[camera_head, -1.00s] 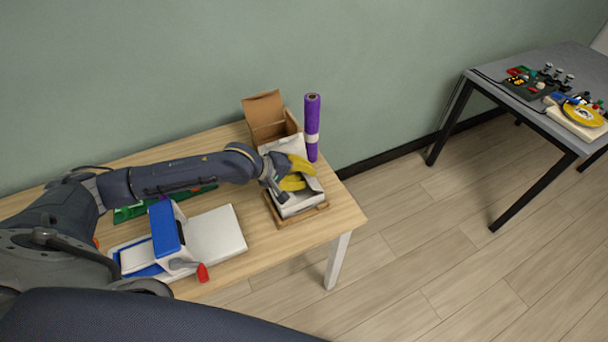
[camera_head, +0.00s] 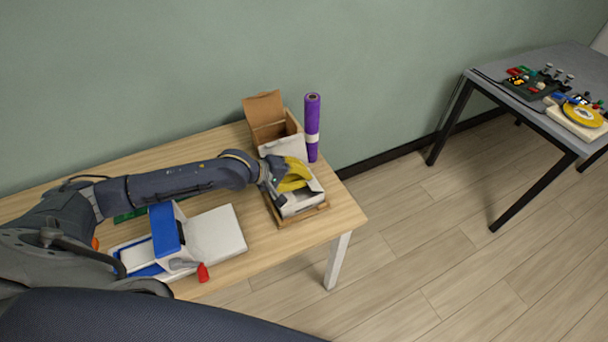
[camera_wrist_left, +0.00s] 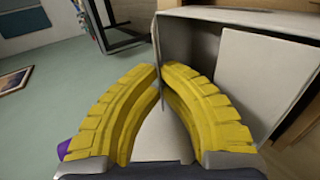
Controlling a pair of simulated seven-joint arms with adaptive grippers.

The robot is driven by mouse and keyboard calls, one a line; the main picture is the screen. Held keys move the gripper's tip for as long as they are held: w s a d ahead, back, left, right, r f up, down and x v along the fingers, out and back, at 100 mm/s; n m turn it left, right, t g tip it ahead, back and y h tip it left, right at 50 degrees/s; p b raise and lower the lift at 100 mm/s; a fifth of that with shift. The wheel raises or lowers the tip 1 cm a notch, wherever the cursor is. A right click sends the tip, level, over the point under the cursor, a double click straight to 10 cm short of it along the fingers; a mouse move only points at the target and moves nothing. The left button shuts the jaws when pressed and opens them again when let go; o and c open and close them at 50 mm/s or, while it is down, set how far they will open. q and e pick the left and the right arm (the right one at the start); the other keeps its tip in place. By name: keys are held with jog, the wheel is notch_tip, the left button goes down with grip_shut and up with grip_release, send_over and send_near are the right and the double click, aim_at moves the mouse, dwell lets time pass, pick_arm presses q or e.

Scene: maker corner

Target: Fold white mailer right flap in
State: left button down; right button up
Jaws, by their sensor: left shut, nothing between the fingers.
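The white mailer (camera_head: 300,203) is an open white box on a wooden tray (camera_head: 302,219) near the table's right end. Its raised lid (camera_head: 287,147) stands at the back. My left gripper (camera_head: 304,176), with curved yellow fingers, is over the mailer and hides part of its inside and flaps. In the left wrist view, the fingertips (camera_wrist_left: 161,77) meet with nothing between them, close beside a white mailer panel (camera_wrist_left: 187,42). Another white panel (camera_wrist_left: 262,75) stands to the right. I cannot tell whether the fingers touch the mailer. My right gripper is out of view.
An open brown carton (camera_head: 268,120) and an upright purple roll (camera_head: 312,125) stand behind the mailer. A blue-and-white device (camera_head: 166,230) and a white slab (camera_head: 217,234) lie to the left. A grey table (camera_head: 535,90) stands far right, across open floor.

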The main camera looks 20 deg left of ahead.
pick_arm(q)
jog(key=shift+f, duration=0.1)
dwell(0.4)
jog(key=c, duration=1.7)
grip_release()
jog(key=shift+w+d+r+g+y, duration=0.1)
jog(key=shift+r+g+y, duration=0.2)
jog(key=shift+r, duration=0.05)
jog(key=shift+s+a+r+m, duration=0.55)
jog(key=shift+s+a+r, duration=1.05)
jog(key=shift+r, duration=0.2)
jog(key=shift+s+a+r+m, duration=0.6)
jog(key=shift+s+a+r, duration=1.05)
jog(key=shift+r, duration=0.15)
jog(key=shift+s+a+r+m, duration=0.55)
jog(key=shift+s+a+r, duration=1.05)
jog(key=shift+r, duration=0.2)
jog(key=shift+o, duration=0.4)
